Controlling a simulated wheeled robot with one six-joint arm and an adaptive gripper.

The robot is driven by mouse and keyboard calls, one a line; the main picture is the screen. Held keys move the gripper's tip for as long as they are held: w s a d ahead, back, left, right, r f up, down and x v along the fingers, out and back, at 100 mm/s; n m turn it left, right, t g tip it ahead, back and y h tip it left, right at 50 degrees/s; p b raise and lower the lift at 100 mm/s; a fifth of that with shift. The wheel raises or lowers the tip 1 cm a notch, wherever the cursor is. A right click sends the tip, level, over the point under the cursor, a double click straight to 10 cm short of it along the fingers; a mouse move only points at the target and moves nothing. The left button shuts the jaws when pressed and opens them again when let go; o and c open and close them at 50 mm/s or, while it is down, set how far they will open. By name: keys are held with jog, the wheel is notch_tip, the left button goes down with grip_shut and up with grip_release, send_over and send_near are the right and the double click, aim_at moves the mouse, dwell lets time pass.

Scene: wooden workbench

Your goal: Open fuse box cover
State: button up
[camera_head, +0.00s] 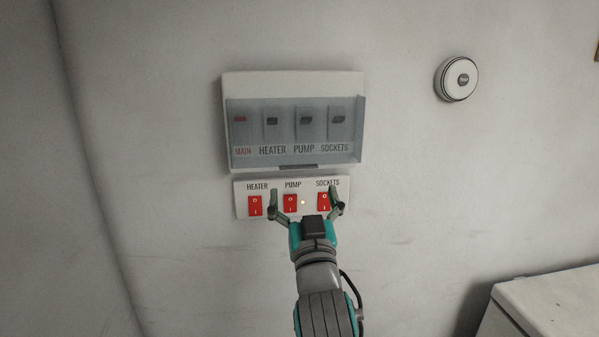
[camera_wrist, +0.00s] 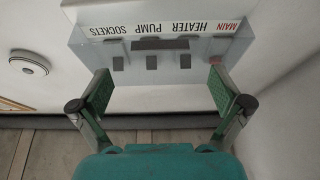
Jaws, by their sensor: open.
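The fuse box (camera_head: 292,84) is a white box on the wall with a translucent grey cover (camera_head: 290,154) that is shut over several breaker switches marked MAIN, HEATER, PUMP and SOCKETS. A dark tab (camera_head: 299,167) sits at the cover's lower edge. My gripper (camera_head: 305,197) is open and empty, below the cover and in front of the red-switch panel. In the wrist view the picture is upside down; the cover (camera_wrist: 205,75) lies ahead of and between my open fingers (camera_wrist: 160,95). I see no contact between fingers and cover.
A white panel (camera_head: 242,204) with red rocker switches HEATER (camera_head: 255,206), PUMP (camera_head: 290,203) and SOCKETS (camera_head: 324,200) is directly below the fuse box. A round white device (camera_head: 457,79) is on the wall at right. A white cabinet (camera_head: 555,300) stands at lower right.

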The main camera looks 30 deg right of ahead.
aim_at(298, 134)
jog(key=x, duration=0.6)
jog(key=shift+w, duration=0.15)
jog(key=shift+d, duration=0.1)
